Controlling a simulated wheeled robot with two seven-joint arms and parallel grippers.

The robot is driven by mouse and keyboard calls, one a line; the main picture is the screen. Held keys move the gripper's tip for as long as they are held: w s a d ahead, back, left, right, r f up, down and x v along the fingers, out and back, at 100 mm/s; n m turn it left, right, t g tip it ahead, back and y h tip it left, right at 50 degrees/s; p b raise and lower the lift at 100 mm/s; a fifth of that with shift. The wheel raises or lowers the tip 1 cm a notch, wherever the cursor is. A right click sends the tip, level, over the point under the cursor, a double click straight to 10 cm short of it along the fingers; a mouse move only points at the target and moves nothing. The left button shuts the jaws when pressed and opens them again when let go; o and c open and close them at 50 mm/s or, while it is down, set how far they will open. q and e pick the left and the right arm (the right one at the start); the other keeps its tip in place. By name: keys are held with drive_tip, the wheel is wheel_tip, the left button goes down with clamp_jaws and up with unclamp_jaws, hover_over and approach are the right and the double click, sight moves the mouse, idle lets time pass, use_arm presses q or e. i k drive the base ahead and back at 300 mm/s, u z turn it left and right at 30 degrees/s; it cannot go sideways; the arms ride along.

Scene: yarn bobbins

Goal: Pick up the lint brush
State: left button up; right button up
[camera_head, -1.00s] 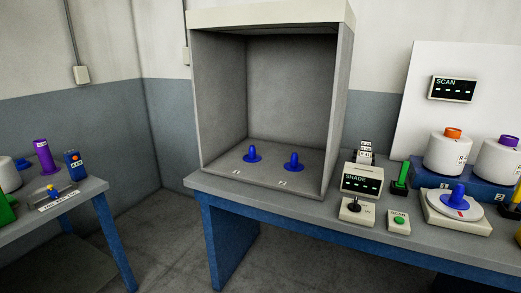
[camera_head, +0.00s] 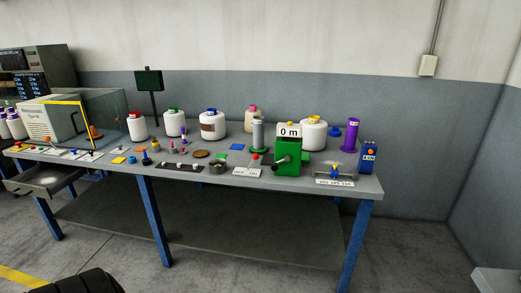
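I cannot pick out a lint brush for sure in the head view. The long grey table (camera_head: 330,196) holds many small items, too small to tell apart well. Neither of my grippers is in view.
A green device with a "0 m" display (camera_head: 289,160) stands right of centre. White bobbins (camera_head: 211,126) stand along the back. A purple cone (camera_head: 351,135) and a blue box (camera_head: 368,157) are at the right end. A glass-sided case (camera_head: 108,108) is at the left.

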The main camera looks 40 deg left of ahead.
sight(305, 158)
drive_tip(key=u, duration=0.75)
drive_tip(key=i, duration=1.9)
drive_tip(key=u, duration=0.75)
